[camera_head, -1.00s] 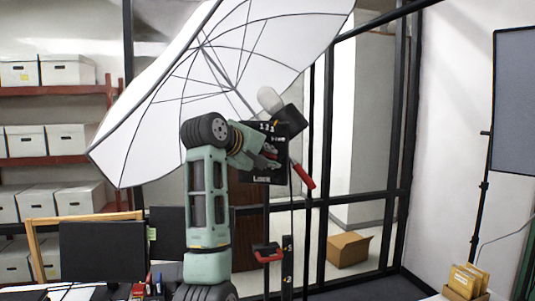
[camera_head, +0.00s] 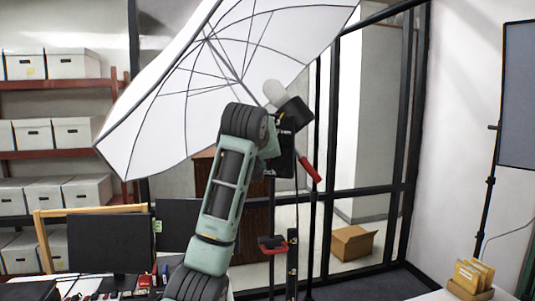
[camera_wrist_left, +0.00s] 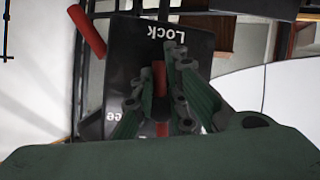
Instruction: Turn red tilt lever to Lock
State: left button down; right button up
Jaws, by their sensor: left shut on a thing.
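A black panel (camera_wrist_left: 195,52) with the white word "Lock" fills the middle of the left wrist view; the word is upside down there. Lower left, the letters "ee" show. A red lever (camera_wrist_left: 160,78) stands upright in that picture, its visible end just below "Lock". My left gripper (camera_wrist_left: 161,92) is shut on this lever, fingers on both sides; they hide part of it. In the head view the panel (camera_head: 286,155) is partly hidden by my left wrist, and the lever is hidden. My right gripper is not in view.
A separate red-gripped handle (camera_head: 309,168) hangs beside the panel; it also shows in the wrist view (camera_wrist_left: 87,32). A white umbrella (camera_head: 180,95) spreads behind my arm. A red clamp knob (camera_head: 272,246) is on the stand below. A cardboard box (camera_head: 352,243) sits on the floor.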

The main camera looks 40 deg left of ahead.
pick_arm(q)
jog(key=shift+a+f+m+y, duration=0.2)
jog(key=shift+m+y, duration=0.5)
jog(key=shift+m, duration=0.2)
jog(key=c, duration=1.8)
grip_release()
jog(key=shift+d, duration=0.15)
jog(key=shift+s, duration=0.1)
jog(key=v, duration=1.1)
jog(key=shift+d+r, duration=0.35)
jog(key=shift+s+a, duration=0.1)
jog(key=shift+s, duration=0.2)
